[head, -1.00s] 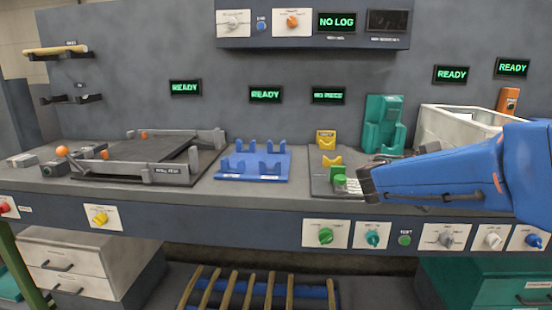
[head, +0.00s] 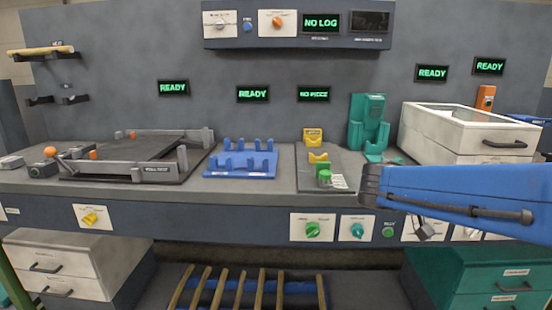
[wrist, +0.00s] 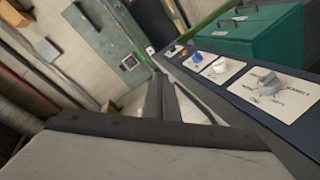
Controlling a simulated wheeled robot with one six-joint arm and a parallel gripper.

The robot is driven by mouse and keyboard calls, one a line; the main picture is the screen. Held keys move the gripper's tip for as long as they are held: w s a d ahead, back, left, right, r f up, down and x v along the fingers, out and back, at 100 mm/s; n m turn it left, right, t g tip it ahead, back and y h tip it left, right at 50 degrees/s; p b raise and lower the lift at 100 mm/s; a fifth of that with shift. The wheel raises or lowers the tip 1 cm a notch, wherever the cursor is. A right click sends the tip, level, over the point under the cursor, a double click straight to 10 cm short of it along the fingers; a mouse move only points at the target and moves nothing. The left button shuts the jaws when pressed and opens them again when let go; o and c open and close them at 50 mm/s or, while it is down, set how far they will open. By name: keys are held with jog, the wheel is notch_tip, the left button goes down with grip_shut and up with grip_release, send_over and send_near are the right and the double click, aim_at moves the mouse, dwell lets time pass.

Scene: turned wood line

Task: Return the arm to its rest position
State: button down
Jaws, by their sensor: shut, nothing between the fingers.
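My gripper (wrist: 165,92) shows in the wrist view as dark fingers beyond a broad grey body. The fingers are shut with nothing held. They point along the bench front, near a panel with a grey knob (wrist: 268,86), a white knob (wrist: 221,66) and a blue knob (wrist: 197,57). In the head view my blue arm reaches in from the right edge, in front of the right part of the bench. My fingers cannot be made out there.
A white bin (head: 455,135) and a green holder (head: 368,125) stand behind my arm. A blue rack (head: 240,172) and a dark tray fixture (head: 140,165) sit further left. Green drawers (head: 470,270) are below right. A green cabinet (wrist: 255,35) shows in the wrist view.

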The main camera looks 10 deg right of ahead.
jog(key=s+a+f+n+t+y, duration=0.1)
jog(key=s+a+f+n+y, duration=0.2)
jog(key=a+f, duration=0.35)
jog(key=s+a+f+n+t+y, duration=0.25)
jog(key=a+f+y, duration=0.25)
jog(key=f, duration=0.3)
jog(key=a+f+n+t+y, duration=0.1)
jog(key=a+n+y, duration=0.1)
jog(key=a, duration=0.5)
jog(key=w+a+f+n+t+y, duration=0.1)
jog(key=a+f+n+t+y, duration=0.1)
jog(key=a+y, duration=0.3)
jog(key=shift+a, duration=0.9)
jog(key=shift+d+n, duration=0.15)
jog(key=shift+n, duration=0.1)
